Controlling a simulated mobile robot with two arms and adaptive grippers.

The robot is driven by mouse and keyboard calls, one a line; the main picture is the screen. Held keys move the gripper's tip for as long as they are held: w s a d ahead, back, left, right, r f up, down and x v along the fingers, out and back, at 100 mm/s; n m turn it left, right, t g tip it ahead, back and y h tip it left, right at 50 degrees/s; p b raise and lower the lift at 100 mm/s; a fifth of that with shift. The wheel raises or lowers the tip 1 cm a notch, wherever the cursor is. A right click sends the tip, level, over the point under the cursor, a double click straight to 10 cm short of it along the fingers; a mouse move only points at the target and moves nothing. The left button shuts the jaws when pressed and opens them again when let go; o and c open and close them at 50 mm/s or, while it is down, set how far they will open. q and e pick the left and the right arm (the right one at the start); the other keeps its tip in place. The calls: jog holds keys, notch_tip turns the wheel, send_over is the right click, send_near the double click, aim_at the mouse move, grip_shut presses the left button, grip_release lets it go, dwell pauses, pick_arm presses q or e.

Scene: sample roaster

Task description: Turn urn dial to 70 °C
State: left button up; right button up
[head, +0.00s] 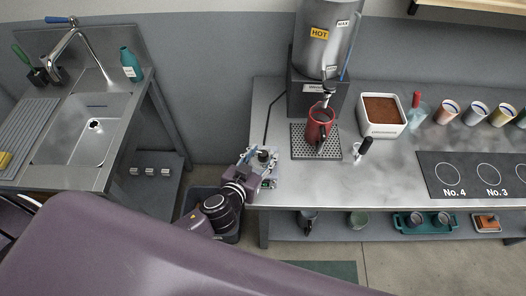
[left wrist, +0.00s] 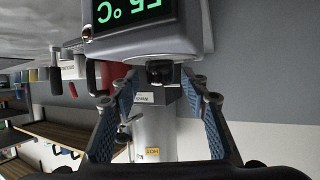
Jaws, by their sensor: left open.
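The urn (head: 325,45) is a steel cylinder with a HOT label, on a dark base at the back of the counter. Its control box (left wrist: 150,42) shows upside down in the left wrist view. The green display (left wrist: 128,12) is cut by the top edge and seems to read 55 °C. The small dark dial (left wrist: 160,72) sticks out of the box. My left gripper (head: 263,158) is at the counter's left end; in its wrist view it is open (left wrist: 160,80), with a blue finger on each side of the dial. Contact cannot be told. My right gripper is not in view.
A red mug (head: 320,124) stands on the drip grate (head: 301,153) under the tap. A white bin of brown grounds (head: 382,109), a row of cups (head: 447,108) and a black hob (head: 470,181) lie farther right. A sink (head: 85,132) stands at left.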

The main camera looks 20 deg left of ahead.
pick_arm(q)
jog(key=shift+w+f, duration=0.15)
jog(key=shift+w, duration=0.25)
grip_shut()
